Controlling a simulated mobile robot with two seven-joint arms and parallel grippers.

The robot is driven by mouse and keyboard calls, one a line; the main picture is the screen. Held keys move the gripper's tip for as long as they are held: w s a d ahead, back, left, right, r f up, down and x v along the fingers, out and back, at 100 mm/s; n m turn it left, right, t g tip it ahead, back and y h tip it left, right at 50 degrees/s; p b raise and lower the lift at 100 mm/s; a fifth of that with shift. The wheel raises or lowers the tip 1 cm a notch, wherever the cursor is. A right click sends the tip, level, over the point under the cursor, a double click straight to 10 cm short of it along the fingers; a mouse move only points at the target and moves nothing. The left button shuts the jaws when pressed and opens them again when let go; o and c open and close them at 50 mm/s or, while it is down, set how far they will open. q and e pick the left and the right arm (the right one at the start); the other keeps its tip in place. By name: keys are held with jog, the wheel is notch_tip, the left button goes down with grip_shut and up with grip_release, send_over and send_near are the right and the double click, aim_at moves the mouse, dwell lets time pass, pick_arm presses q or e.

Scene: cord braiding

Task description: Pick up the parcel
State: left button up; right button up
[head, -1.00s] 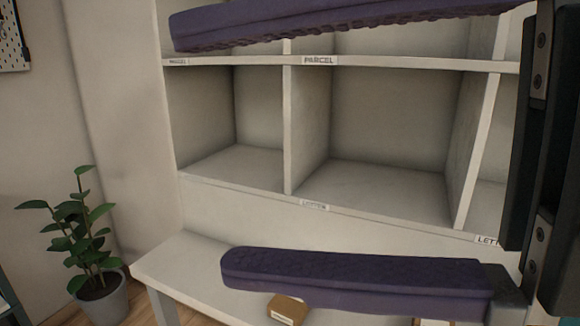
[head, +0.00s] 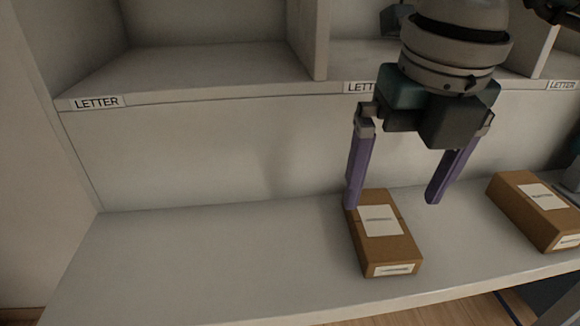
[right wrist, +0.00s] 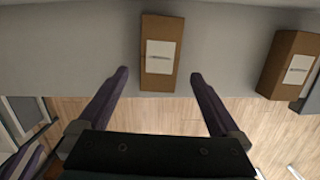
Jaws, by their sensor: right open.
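A brown cardboard parcel (head: 398,250) with white labels lies on the white counter, near its front edge. My right gripper (head: 392,203) is open above and behind it, with purple fingers pointing down. In the head view its left finger overlaps the parcel's back left corner; the right finger is clear to the right. In the right wrist view the parcel (right wrist: 160,72) lies ahead of the open fingers (right wrist: 158,75), between their lines, with nothing held. Purple finger-like strips (right wrist: 28,162) at the lower left of that view look like my left gripper; its opening is unclear.
A second brown parcel (head: 530,205) lies to the right on the same counter (head: 220,260); it also shows in the right wrist view (right wrist: 288,65). The counter's left part is bare. Empty cubbies above carry LETTER labels (head: 97,102). A shelf divider (head: 308,40) stands above.

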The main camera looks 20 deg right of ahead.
aim_at(380, 220)
jog(key=shift+w+f, duration=0.15)
jog(key=shift+f, duration=0.7)
jog(key=f, duration=0.3)
jog(key=w+f+b, duration=0.1)
jog(key=shift+d+f, duration=0.2)
jog(key=shift+d, duration=0.05)
jog(key=shift+w, duration=0.1)
jog(key=c, duration=1.2)
jog(key=shift+c, duration=0.2)
notch_tip(380, 220, up, 20)
jog(key=p, duration=0.4)
